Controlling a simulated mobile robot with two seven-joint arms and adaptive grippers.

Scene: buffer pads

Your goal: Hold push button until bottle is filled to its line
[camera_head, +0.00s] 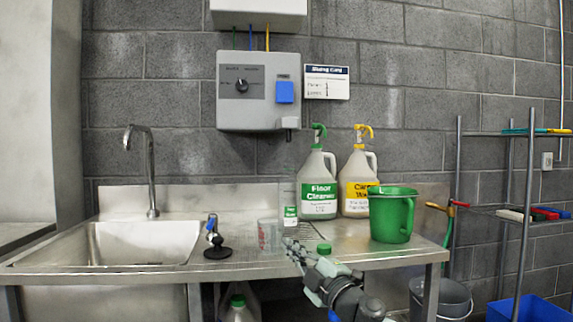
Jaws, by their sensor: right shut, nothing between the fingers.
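The blue push button (285,92) is on the front of the grey wall dispenser (245,112), right of a black dial. A small spout (289,122) sticks out below it. A clear bottle with a green label (290,212) stands upright on the steel counter beneath the spout. Its fill level and line are too small to tell. My right gripper (291,245) is low at the counter's front, just below the bottle in the picture and well below the button. It is shut and empty. My left gripper is not in view.
A clear measuring cup (269,236) stands left of the bottle. Floor cleaner (318,185) and yellow-labelled jugs (357,180) and a green bucket (392,215) stand to the right. A sink (145,243) with a tall faucet is at left.

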